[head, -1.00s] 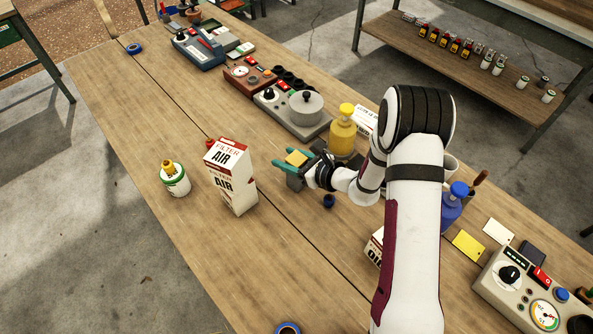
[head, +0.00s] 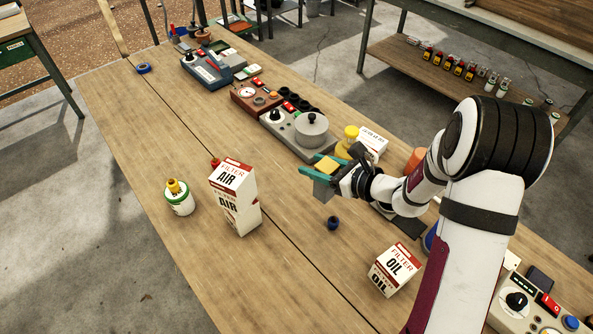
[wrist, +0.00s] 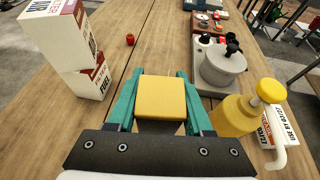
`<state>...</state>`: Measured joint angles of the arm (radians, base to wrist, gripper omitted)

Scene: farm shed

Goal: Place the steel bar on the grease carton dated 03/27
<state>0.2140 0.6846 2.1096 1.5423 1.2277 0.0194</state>
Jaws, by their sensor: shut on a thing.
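In the wrist view the block (wrist: 161,97) sits between the teal fingers of my gripper (wrist: 160,95). I cannot tell whether it is the steel bar; no other bar shows clearly. A white carton (head: 372,143) with dark print stands just behind and right of my gripper. In the wrist view this carton (wrist: 291,128) is partly behind the yellow pump bottle (wrist: 240,116).
A dark blue knob-like thing (head: 333,223) lies below my gripper. A grey device with a pot (head: 311,127) stands behind.

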